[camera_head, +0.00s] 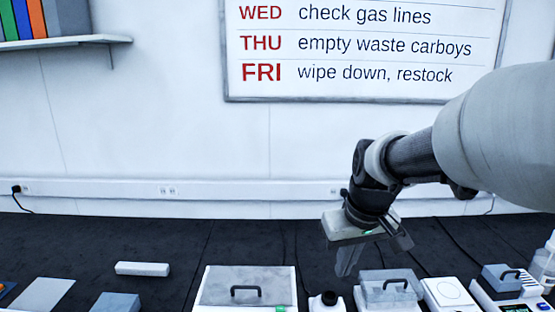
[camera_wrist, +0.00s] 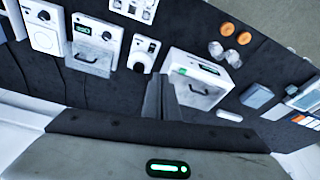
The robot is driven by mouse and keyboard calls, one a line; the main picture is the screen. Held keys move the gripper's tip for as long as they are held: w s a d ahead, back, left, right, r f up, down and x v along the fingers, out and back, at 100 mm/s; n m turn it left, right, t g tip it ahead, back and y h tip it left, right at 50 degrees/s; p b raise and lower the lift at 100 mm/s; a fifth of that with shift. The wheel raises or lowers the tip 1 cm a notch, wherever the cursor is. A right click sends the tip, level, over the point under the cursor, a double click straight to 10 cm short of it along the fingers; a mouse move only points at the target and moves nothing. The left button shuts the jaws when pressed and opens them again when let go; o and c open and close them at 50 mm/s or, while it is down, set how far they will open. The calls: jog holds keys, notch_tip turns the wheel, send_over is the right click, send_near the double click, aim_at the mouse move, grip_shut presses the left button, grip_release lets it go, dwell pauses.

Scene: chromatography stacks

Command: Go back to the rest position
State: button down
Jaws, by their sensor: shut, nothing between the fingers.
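My gripper (camera_head: 345,268) hangs from the arm at the right of the head view, in the air over the dark bench (camera_head: 100,235). Its fingers point down and are together with nothing between them. In the wrist view the dark closed fingers (camera_wrist: 159,92) show in the middle, above the grey gripper body with its green light. My gripper is apart from all the devices below it.
Several devices fill the right. The wrist view shows orange-topped items (camera_wrist: 236,34). A whiteboard (camera_head: 360,50) hangs behind.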

jog(key=s+r+m+t+p, duration=0.1)
jog(key=s+r, duration=0.2)
jog(key=s, duration=0.5)
jog(key=s+r+m+t+p, duration=0.1)
jog(key=s+r, duration=0.2)
jog(key=s, duration=0.5)
jog(key=shift+d+r+m+h, duration=0.3)
jog(key=shift+h, duration=0.1)
jog(key=shift+w, duration=0.1)
jog(key=w+f+g+b, duration=0.3)
jog(key=w+f+b, duration=1.2)
jog(key=w+f, duration=1.1)
jog(key=shift+w+f+b, duration=0.4)
jog(key=shift+f, duration=0.05)
jog(key=w+f+b, duration=0.1)
jog(key=f, duration=0.3)
jog(key=f+b, duration=0.1)
jog(key=f, duration=0.4)
jog(key=w+f+b, duration=0.1)
jog(key=f, duration=0.3)
jog(key=shift+w+f, duration=0.3)
jog(key=shift+f, duration=0.1)
